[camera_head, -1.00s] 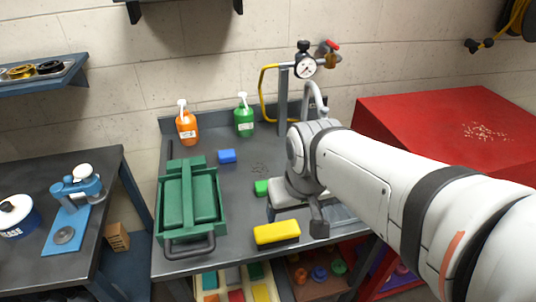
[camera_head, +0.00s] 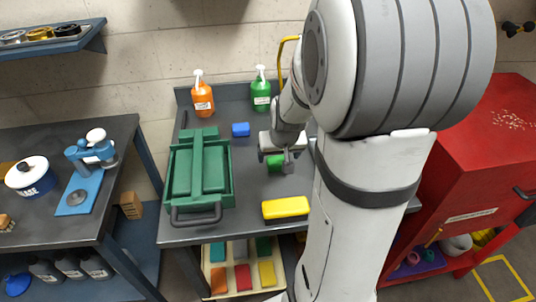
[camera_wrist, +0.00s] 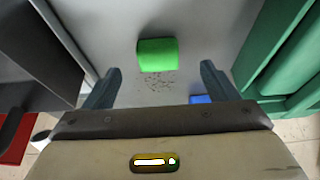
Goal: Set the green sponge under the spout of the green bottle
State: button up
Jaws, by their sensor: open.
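The green sponge (camera_head: 275,163) lies on the grey bench top, partly hidden by my gripper in the head view. In the wrist view the green sponge (camera_wrist: 157,54) lies ahead of the fingertips, between their lines and a little left of centre. My gripper (camera_head: 281,160) is open and empty; its two fingers also show in the wrist view (camera_wrist: 158,80), apart from the sponge. The green bottle (camera_head: 261,92) with a white pump spout stands upright at the back of the bench. The space in front of it looks bare.
An orange bottle (camera_head: 203,98) stands left of the green one. A blue sponge (camera_head: 240,129) lies between the bottles and my gripper. A green toolbox (camera_head: 226,181) fills the bench's left side. A red cabinet (camera_head: 480,150) stands right.

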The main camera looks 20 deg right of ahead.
aim_at(278, 163)
jog(key=shift+x, duration=3.05)
jog(key=shift+d, duration=0.15)
jog(key=c, duration=1.1)
jog(key=shift+r, duration=0.1)
